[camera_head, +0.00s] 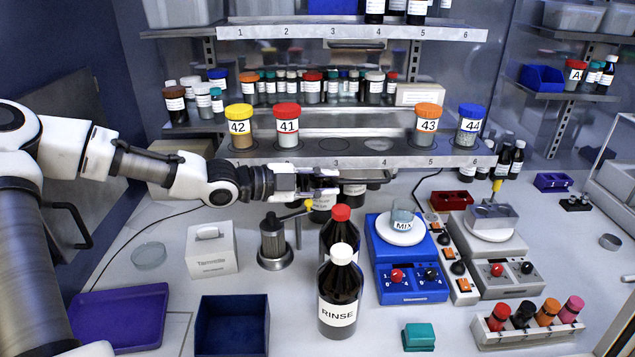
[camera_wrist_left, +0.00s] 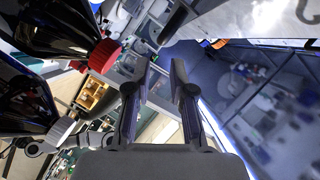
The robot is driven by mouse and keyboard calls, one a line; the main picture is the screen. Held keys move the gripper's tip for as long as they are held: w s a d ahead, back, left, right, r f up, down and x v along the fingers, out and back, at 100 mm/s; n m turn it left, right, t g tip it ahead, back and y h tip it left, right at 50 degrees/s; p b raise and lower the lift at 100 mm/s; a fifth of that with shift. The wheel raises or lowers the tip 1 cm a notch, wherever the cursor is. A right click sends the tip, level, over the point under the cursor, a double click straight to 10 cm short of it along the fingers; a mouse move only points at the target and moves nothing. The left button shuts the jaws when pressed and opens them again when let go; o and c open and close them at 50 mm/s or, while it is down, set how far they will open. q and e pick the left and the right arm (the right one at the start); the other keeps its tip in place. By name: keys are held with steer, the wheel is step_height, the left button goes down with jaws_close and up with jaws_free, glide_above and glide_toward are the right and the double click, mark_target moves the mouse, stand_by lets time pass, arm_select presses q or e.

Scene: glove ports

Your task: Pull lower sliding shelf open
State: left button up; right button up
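The lower sliding shelf (camera_head: 310,157) is a metal shelf with numbers on its front edge; it carries jars 42, 41, 43 and 44. A metal handle (camera_head: 368,176) shows under its front edge, and what looks like a dark handle bar (camera_wrist_left: 176,22) is beyond the fingertips in the left wrist view. My left gripper (camera_head: 325,181) is just below the shelf's front edge, left of the handle. Its two fingers stand apart with nothing between them in the left wrist view (camera_wrist_left: 164,70). I cannot tell whether a fingertip touches the handle. My right gripper is not in view.
The upper shelf (camera_head: 290,32) is above. A brown RINSE bottle (camera_head: 338,300) and a red-capped bottle (camera_head: 341,215) stand close below my gripper. A blue MIX device (camera_head: 408,285) is right of them. A metal dispenser (camera_head: 274,245) stands left.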

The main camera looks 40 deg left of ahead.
arm_select(q)
steer(key=shift+v, duration=0.9)
